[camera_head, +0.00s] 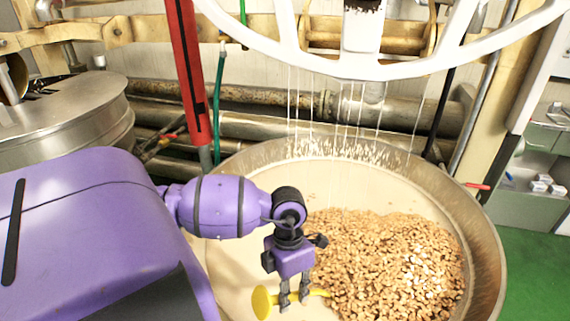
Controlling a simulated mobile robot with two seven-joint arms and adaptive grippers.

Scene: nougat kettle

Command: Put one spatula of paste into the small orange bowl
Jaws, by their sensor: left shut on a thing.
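A large metal kettle (488,235) holds pale paste (237,185), with a heap of brown nuts (395,262) on its right side. My left gripper (292,297) points down over the kettle, above the paste at the left edge of the nuts. It is shut on a yellow spatula (262,302). The spatula's rounded end is left of the fingers, and a thin yellow part sticks out to their right. I cannot tell whether it touches the paste or carries any. No small orange bowl shows. My right gripper is not in view.
A white wheel-like frame (385,72) hangs over the kettle, with pale strands running down from it. A red post (188,70) and pipes stand behind. Another metal vessel (70,115) is at the left. Green floor (540,270) is clear at the right.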

